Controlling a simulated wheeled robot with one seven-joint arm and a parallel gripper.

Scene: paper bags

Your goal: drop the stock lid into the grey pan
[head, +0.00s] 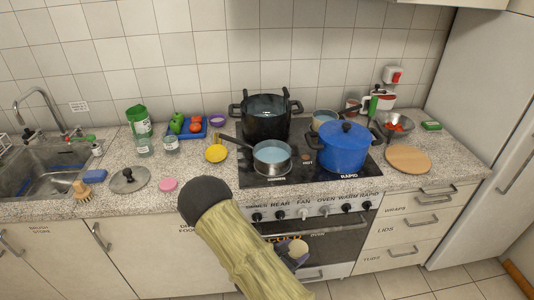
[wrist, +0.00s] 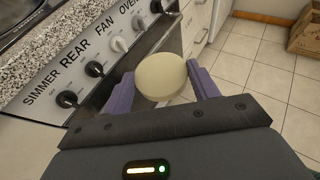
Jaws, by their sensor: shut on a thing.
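My gripper (wrist: 163,88) has its purple fingers shut on a cream round disc (wrist: 160,76), which looks like a lid. No name shows on it, so I cannot tell for sure that it is the stock lid. In the head view my gripper (head: 291,254) and the cream disc (head: 299,247) are low in front of the oven, below the counter edge and partly behind my arm. The grey pan (head: 272,151), with pale blue liquid inside, stands on the front left of the hob, above and behind my gripper.
A blue pot (head: 343,147) stands right of the pan and a black pot (head: 266,118) behind it. A metal lid with a knob (head: 128,180), a pink disc (head: 168,184) and a yellow dish (head: 216,153) lie on the left counter. Oven knobs (wrist: 117,44) are close to my gripper.

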